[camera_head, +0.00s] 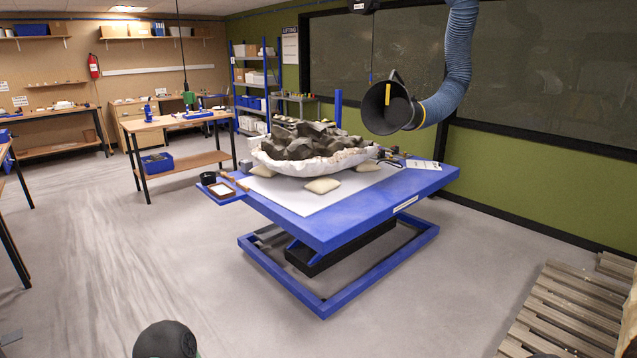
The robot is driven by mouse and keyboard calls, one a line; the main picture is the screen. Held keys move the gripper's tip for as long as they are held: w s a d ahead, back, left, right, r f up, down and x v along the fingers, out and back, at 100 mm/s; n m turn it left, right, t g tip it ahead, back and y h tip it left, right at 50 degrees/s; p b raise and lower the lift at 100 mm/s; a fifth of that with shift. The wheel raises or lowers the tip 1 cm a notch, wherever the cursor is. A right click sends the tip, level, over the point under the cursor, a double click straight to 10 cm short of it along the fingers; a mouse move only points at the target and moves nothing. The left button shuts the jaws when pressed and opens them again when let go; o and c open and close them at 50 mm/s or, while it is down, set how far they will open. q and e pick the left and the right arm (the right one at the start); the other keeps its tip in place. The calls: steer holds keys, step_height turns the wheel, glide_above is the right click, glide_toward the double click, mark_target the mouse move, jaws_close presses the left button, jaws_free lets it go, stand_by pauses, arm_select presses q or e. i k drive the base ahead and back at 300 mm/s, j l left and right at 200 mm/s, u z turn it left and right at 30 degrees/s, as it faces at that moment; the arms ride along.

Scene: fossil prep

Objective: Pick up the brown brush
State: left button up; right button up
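A thin brown, stick-like thing (234,181), which looks like the brown brush, lies at the left corner of the blue lift table (330,232). It is small in the view, so its bristles cannot be made out. It lies beside a small brown-rimmed tray (221,190) and a black cup (208,178) on a blue side shelf. Neither of my grippers shows in the view.
A large dark fossil in a white plaster jacket (312,165) rests on the table among pale cushions (322,185). A black extraction hood (388,105) hangs over the table's right side. Wooden pallets (565,310) lie at lower right. The floor in front is clear.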

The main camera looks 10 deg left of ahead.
mark_target(226, 176)
steer(key=i+j+u, duration=0.1)
steer(key=i+j, duration=0.25)
steer(key=i+j+u, duration=0.1)
steer(key=i+j, duration=0.25)
steer(key=i, duration=0.15)
steer(key=i+j, duration=0.3)
steer(key=i, duration=0.15)
steer(key=i+j+u, duration=0.15)
steer(key=i+j, duration=0.15)
steer(key=i, duration=0.15)
steer(key=i+j+u, duration=0.1)
steer(key=i+j, duration=0.15)
steer(key=i, duration=0.2)
steer(key=i+j+u, duration=0.1)
steer(key=i, duration=0.4)
steer(key=i+j+u, duration=0.1)
steer(key=i+j, duration=0.15)
steer(key=i, duration=0.2)
steer(key=z, duration=0.3)
steer(key=i+j+z, duration=0.2)
steer(key=z, duration=0.3)
steer(key=i+j+z, duration=0.1)
steer(key=j+z, duration=0.65)
steer(key=z, duration=0.2)
steer(key=i, duration=0.05)
